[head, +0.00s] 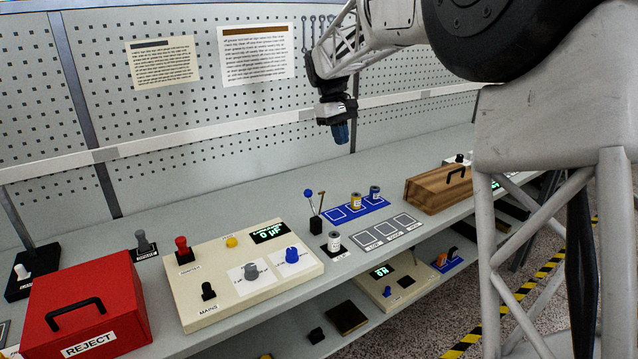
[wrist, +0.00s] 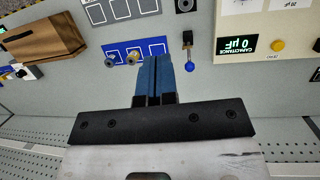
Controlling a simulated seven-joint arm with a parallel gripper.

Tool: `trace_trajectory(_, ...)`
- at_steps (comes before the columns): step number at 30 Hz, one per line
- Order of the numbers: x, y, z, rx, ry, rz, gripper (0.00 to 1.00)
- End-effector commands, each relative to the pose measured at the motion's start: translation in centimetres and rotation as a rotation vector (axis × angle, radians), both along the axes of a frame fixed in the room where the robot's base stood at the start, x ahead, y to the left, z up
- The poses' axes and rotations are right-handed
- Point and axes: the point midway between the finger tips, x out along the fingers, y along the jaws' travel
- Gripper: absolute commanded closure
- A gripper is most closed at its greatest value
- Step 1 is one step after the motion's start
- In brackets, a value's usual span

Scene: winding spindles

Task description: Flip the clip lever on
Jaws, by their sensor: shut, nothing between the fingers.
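My gripper (head: 341,132) hangs above the back of the bench, with its blue fingers pointing down. In the wrist view the fingers (wrist: 155,75) are together and empty. A small device (wrist: 24,72) shows beside the wooden box in the wrist view. My gripper touches none of these.
A cream panel (head: 185,306) with a display reading 0 µF stands left of centre. A red REJECT box (head: 95,300) is at the front left. A blue tray (head: 340,215) with spools and a wooden box (head: 425,195) stand to the right. Pegboard rises behind.

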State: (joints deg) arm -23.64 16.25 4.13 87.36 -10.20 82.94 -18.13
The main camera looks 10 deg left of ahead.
Motion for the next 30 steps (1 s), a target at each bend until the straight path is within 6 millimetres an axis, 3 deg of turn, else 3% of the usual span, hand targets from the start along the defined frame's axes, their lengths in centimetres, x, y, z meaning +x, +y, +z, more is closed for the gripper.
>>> trace_trajectory(18,6.0,10.5,-4.3,-0.062,0.075,0.138,1.00)
trace_trajectory(24,6.9,12.5,-5.2,-0.074,0.086,0.163,1.00)
trace_trajectory(30,7.1,13.1,-5.5,-0.078,0.092,0.170,1.00)
